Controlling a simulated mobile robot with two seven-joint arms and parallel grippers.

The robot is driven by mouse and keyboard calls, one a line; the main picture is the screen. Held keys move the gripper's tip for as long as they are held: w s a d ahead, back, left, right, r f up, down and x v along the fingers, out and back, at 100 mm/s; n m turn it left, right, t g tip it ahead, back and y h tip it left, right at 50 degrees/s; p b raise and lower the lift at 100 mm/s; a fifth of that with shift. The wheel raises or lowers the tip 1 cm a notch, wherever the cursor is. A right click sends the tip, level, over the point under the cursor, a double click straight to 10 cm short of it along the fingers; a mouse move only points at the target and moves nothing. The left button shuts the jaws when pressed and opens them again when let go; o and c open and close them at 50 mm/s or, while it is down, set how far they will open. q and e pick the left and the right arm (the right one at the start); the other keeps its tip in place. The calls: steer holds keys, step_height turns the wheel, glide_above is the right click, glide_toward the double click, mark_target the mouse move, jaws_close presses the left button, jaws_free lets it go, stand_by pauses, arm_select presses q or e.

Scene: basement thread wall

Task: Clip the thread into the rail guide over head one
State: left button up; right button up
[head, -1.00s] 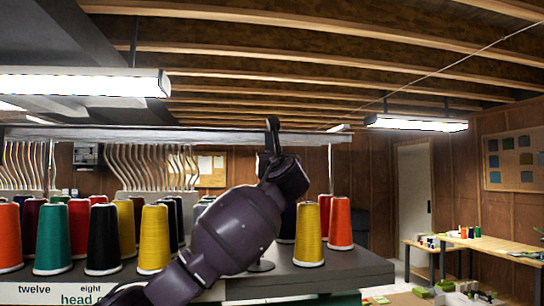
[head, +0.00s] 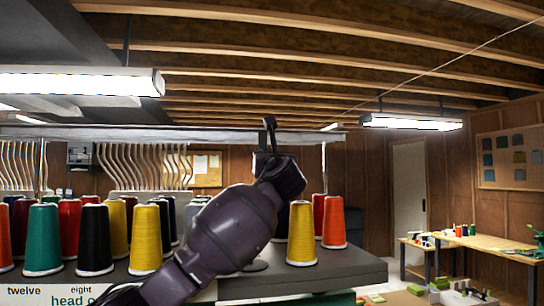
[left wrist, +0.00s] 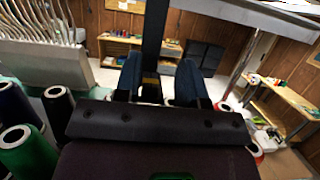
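My left arm rises from the lower left in the head view, and its gripper (head: 269,126) is level with the long grey rail (head: 215,134). In the left wrist view its two dark blue fingers (left wrist: 160,68) stand apart. A dark upright bar (left wrist: 155,30) shows between them; I cannot tell whether they touch it. The rail also shows at the upper right of that view (left wrist: 275,12). I cannot make out the thread or the guide near the fingers. A label reading "head" (head: 70,301) is partly cut off at the lower left. My right gripper is not in view.
Curved pale tubes (head: 140,166) hang behind. Lit lamps (head: 412,123) hang above. A workbench (head: 490,246) stands far right.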

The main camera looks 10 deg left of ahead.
arm_select(q)
steer(key=shift+w+a+f+g, duration=0.15)
steer(key=shift+w+a+f, duration=0.1)
steer(key=shift+f, duration=0.25)
steer(key=shift+w+a+f+g, duration=0.15)
steer(key=shift+a+f, duration=0.05)
steer(key=shift+f, duration=0.25)
steer(key=shift+s+d+f+b, duration=0.25)
steer(key=shift+s+f+b, duration=0.05)
steer(key=shift+s+f, duration=0.1)
steer(key=s+d+b, duration=0.1)
steer(key=s+d, duration=0.3)
steer(key=s, duration=0.5)
steer(key=shift+s+d+f+b, duration=0.15)
steer(key=shift+s+f+b, duration=0.15)
steer(key=shift+f, duration=0.1)
